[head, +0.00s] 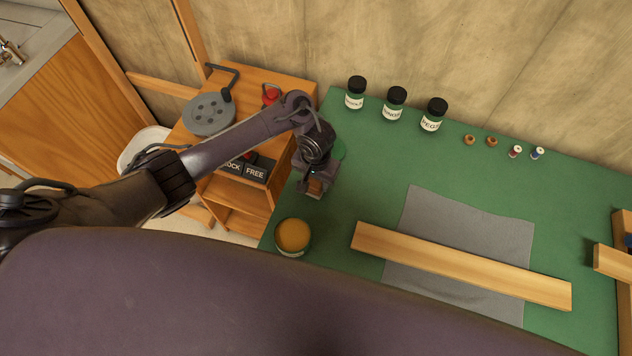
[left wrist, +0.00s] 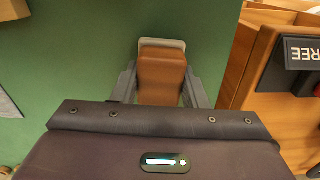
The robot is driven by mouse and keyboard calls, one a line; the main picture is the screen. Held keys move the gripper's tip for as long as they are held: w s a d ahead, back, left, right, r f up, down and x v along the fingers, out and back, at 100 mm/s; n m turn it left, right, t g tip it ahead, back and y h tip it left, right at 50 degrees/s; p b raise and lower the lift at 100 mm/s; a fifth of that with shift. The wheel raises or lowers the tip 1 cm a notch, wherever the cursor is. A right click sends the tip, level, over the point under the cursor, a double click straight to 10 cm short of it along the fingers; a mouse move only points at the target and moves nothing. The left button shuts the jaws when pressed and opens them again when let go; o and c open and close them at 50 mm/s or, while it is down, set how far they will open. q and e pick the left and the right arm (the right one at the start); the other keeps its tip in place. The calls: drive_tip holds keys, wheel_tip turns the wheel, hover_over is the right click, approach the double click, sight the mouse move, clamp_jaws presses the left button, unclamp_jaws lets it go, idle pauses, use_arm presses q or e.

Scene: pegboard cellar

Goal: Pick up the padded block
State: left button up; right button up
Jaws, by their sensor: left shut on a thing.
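The padded block (left wrist: 161,75) shows in the left wrist view as a brown, leather-like pad with a grey edge at its far end. It sits between the two fingers of my left gripper (left wrist: 160,88), which is shut on it. In the head view the left gripper (head: 315,188) is over the left edge of the green bench top, and a bit of the brown block (head: 316,186) shows at its fingertips. I cannot tell whether the block touches the bench top. My right gripper is not in view.
A round tin (head: 293,236) stands close to the left gripper on the green bench (head: 370,170). A wooden plank (head: 460,265) lies across a grey cloth (head: 420,210). Several dark-lidded jars (head: 394,105) stand at the back. A wooden stand (head: 285,80) is left of the bench.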

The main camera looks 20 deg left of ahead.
use_arm(q)
drive_tip(key=shift+r, duration=0.15)
drive_tip(key=shift+r, duration=0.25)
wheel_tip(320, 180, up, 19)
drive_tip(key=p, duration=0.6)
drive_tip(key=shift+r, duration=0.1)
